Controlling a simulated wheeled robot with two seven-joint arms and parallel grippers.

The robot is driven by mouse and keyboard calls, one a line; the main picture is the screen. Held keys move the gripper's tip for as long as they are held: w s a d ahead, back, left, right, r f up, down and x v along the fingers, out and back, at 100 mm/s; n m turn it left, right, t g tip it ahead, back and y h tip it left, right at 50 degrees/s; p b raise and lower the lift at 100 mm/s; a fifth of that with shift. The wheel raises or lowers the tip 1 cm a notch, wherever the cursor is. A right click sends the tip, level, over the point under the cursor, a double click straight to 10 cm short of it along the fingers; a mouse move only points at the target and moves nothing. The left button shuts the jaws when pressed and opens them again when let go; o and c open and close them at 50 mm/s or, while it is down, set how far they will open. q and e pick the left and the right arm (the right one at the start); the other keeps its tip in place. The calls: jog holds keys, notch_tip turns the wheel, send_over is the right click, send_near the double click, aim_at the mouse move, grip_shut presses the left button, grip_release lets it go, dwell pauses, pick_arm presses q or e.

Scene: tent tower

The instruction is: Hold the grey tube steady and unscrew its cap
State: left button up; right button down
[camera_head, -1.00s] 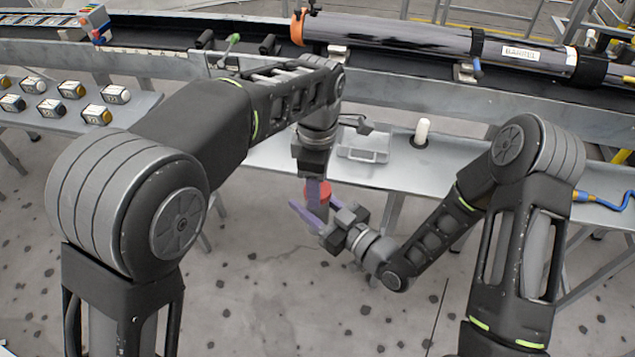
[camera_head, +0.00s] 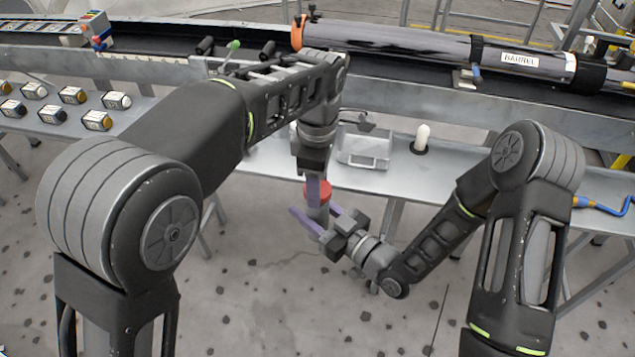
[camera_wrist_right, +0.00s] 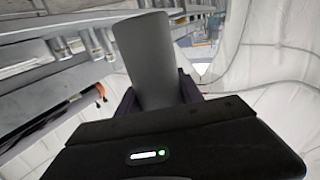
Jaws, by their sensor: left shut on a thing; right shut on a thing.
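The grey tube (camera_head: 319,213) is held in the air in front of the shelf, with its red cap (camera_head: 322,188) at the upper end. My right gripper (camera_head: 317,217) is shut on the tube's body from the right. My left gripper (camera_head: 314,192) points down from above and is shut on the red cap. Its fingers hide part of the cap. I cannot tell whether the cap has turned on its thread.
Behind is a metal shelf (camera_head: 240,155) with a clear tray (camera_head: 365,151) and a white-topped peg (camera_head: 422,137). A long dark tube labelled BARREL (camera_head: 520,59) lies on the rail above. Several small boxes (camera_head: 72,95) stand at left. A blue-handled tool (camera_head: 604,206) lies at right.

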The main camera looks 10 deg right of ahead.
pick_arm(q)
jog(key=shift+r, duration=0.1)
jog(key=shift+r, duration=1.95)
jog(key=shift+f, duration=0.1)
